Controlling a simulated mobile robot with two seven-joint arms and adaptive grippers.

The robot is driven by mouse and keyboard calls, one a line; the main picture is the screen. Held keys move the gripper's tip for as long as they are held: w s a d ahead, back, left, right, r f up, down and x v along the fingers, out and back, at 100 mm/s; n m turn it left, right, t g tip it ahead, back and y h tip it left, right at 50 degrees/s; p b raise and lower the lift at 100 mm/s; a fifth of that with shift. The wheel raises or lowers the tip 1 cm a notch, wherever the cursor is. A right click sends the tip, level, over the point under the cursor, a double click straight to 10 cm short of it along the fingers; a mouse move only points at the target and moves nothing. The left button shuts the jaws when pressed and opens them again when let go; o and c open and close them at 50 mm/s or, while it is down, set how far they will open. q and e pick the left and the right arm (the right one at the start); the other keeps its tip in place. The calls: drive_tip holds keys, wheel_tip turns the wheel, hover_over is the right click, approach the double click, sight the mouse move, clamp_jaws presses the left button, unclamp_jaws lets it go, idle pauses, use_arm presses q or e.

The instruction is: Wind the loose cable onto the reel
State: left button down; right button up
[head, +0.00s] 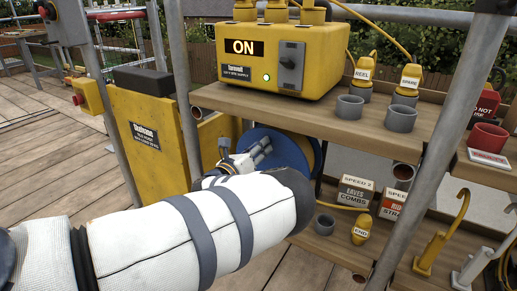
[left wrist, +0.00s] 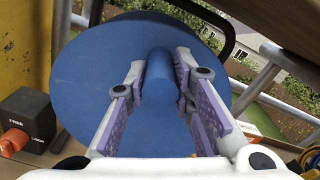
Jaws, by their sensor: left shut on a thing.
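The blue reel (head: 268,134) with a yellow rim stands below the upper shelf in the head view. In the left wrist view its round blue face (left wrist: 88,85) fills the middle. My left gripper (head: 258,153) is at the reel's face, shut on a blue knob (left wrist: 159,75) that sticks out from that face. My left forearm hides the reel's lower part. A loose yellow cable (head: 340,207) runs over the lower shelf to a yellow plug marked END (head: 361,229). My right gripper is not in view.
A yellow supply box (head: 272,62) marked ON, with a green light, stands on the upper shelf (head: 330,122). Plugs marked REEL (head: 362,78) and SPARE (head: 408,82) stand beside it. A grey scaffold pole (head: 183,90) rises left of the reel. Label boxes (head: 355,190) stand on the lower shelf.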

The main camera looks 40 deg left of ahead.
use_arm(q)
drive_tip(key=shift+w+d+r, duration=0.15)
drive_tip(key=c, duration=1.4)
unclamp_jaws()
drive_tip(key=shift+o, duration=0.2)
drive_tip(key=shift+s, duration=0.2)
drive_tip(key=v, duration=1.1)
drive_tip(key=shift+s, duration=0.4)
